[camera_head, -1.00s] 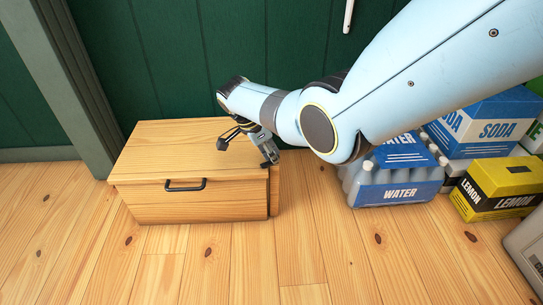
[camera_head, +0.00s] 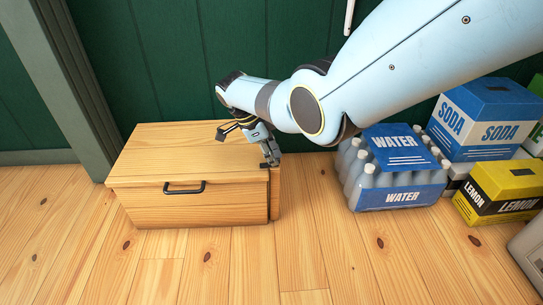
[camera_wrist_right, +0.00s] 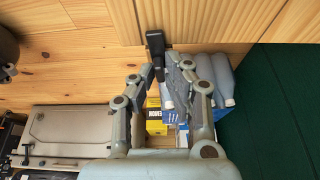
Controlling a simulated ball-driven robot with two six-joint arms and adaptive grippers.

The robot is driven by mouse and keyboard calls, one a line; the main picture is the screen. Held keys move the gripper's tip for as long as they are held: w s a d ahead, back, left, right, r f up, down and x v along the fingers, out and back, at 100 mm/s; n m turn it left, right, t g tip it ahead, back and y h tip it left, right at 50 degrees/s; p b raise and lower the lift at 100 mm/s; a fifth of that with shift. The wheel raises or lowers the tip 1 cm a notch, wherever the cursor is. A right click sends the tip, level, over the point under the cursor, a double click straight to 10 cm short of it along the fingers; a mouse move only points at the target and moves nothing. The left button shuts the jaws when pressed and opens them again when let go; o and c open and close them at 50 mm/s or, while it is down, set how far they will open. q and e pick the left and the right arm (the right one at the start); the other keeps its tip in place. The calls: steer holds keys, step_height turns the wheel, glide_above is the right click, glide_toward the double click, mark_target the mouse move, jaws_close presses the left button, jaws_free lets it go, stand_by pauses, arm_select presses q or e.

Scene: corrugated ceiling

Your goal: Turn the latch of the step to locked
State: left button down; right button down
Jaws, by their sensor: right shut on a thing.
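The step is a light wooden box (camera_head: 180,149) with a black handle (camera_head: 184,188) on its front, standing on the floor against the green wall. Its wood also fills the top of the right wrist view (camera_wrist_right: 190,22). The latch, a small black lever (camera_wrist_right: 156,44), shows there on the wood's edge. My right gripper (camera_head: 271,159) is at the step's right end; in the wrist view its fingers (camera_wrist_right: 160,72) are closed around the latch's lower part. In the head view the fingers largely hide the latch. My left gripper is not in view.
A pack of water bottles (camera_head: 398,188) stands on the floor right of the step. A blue soda box (camera_head: 500,130) and a yellow lemon box (camera_head: 507,193) stand farther right. A grey post (camera_head: 75,90) is at the left. The floor in front is clear.

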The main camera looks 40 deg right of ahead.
steer(key=shift+s+d, duration=0.1)
steer(key=shift+d, duration=0.05)
stand_by(0.5)
steer(key=c, duration=1.4)
jaws_free()
steer(key=shift+a+r, duration=0.25)
steer(key=shift+r, duration=0.15)
steer(key=v, duration=1.1)
steer(key=shift+d, duration=0.1)
